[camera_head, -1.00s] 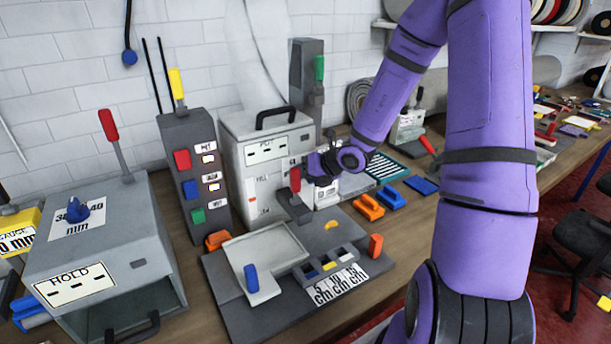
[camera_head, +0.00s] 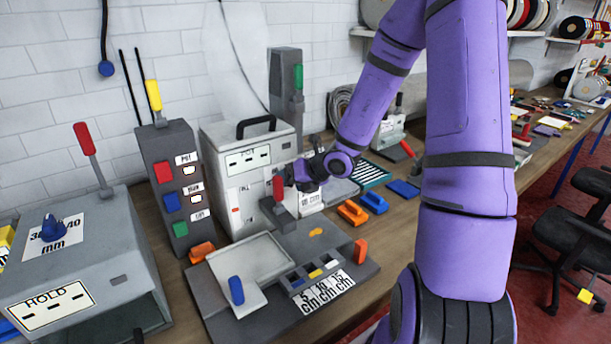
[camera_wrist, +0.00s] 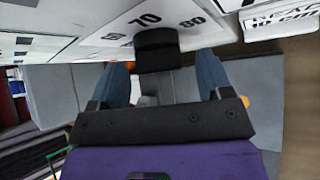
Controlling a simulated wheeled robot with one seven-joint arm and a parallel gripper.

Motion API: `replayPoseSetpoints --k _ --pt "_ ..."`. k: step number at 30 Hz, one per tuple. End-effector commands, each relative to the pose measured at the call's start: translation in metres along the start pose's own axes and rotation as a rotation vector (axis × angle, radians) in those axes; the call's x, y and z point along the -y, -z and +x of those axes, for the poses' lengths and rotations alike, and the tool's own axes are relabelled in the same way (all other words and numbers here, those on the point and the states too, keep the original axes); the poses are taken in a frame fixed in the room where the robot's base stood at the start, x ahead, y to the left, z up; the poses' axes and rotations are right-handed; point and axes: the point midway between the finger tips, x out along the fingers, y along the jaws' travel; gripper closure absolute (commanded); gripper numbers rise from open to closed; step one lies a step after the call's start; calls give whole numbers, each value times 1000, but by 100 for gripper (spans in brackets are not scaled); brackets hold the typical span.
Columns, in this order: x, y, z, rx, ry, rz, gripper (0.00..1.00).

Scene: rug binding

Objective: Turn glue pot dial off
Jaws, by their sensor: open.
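The glue pot (camera_head: 228,145) is a pale grey box with a black top handle and a POT label, standing against the wall. In the wrist view its dial (camera_wrist: 157,48) is a black knob on a white scale plate (camera_wrist: 115,35) marked with numbers such as 70 and 80. My gripper (camera_wrist: 163,72) is open, with blue fingers to the left and right of the knob and a little short of it. No clear contact shows. In the head view my gripper (camera_head: 298,182) is at the pot's lower right, and the dial itself is hidden there.
A red-handled lever (camera_head: 279,187) stands close left of my gripper. A grey tray (camera_head: 250,262) and a base plate lie in front. Orange and blue clamps (camera_head: 352,212) lie to the right. A switch column (camera_head: 166,150) stands left of the pot.

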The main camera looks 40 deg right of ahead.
Motion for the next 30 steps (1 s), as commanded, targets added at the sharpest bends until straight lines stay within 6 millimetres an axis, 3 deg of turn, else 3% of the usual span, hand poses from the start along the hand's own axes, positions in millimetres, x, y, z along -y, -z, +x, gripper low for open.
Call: replayPoseSetpoints --k 15,21,30 --pt "0 0 -79 2 3 0 28" --pt "0 0 -92 0 1 1 28" --pt "0 1 -94 -1 0 1 28"
